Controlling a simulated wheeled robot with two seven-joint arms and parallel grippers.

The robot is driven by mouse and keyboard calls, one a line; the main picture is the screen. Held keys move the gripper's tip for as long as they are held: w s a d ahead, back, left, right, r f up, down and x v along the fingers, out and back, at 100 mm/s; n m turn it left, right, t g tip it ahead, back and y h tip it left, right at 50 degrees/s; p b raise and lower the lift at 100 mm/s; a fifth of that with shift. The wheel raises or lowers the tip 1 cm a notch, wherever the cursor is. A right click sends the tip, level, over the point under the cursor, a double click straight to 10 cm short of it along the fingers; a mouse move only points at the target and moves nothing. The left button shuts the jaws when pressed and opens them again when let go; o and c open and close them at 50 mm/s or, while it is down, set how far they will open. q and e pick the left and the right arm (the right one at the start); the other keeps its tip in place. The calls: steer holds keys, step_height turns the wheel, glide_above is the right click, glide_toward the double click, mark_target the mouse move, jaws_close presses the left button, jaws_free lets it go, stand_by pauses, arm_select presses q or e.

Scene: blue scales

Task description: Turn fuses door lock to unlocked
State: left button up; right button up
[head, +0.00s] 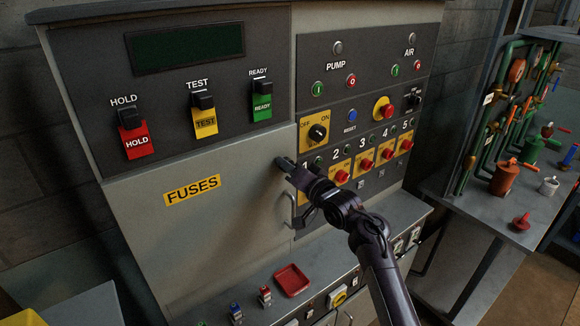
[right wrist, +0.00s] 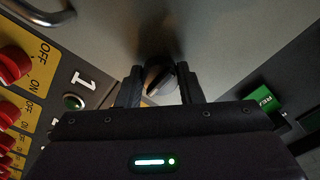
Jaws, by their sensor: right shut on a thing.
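The grey fuses door (head: 220,215) is closed in the cabinet front and carries a yellow "FUSES" label (head: 192,190). My right gripper (head: 284,164) is at the door's upper right corner. In the right wrist view my right gripper (right wrist: 160,85) has its two fingers on either side of the dark door lock knob (right wrist: 158,78), shut on it. The knob has a pale pointer line, seen tilted. In the head view the gripper hides the lock. The lock's markings cannot be read. My left gripper is not in view.
The door handle (head: 290,212) is below the gripper. A black OFF/ON rotary switch (head: 318,132) and several red knobs are close on the right. A red tray (head: 291,280) lies on the ledge below. A side bench (head: 500,205) with pipes stands at right.

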steer(key=shift+f, duration=0.15)
steer(key=o, duration=1)
steer(key=shift+c, duration=0.2)
steer(key=shift+s, duration=0.1)
steer(key=b+v, duration=0.3)
steer(key=v, duration=0.4)
steer(key=shift+s+d, duration=0.2)
steer(key=shift+s, duration=0.05)
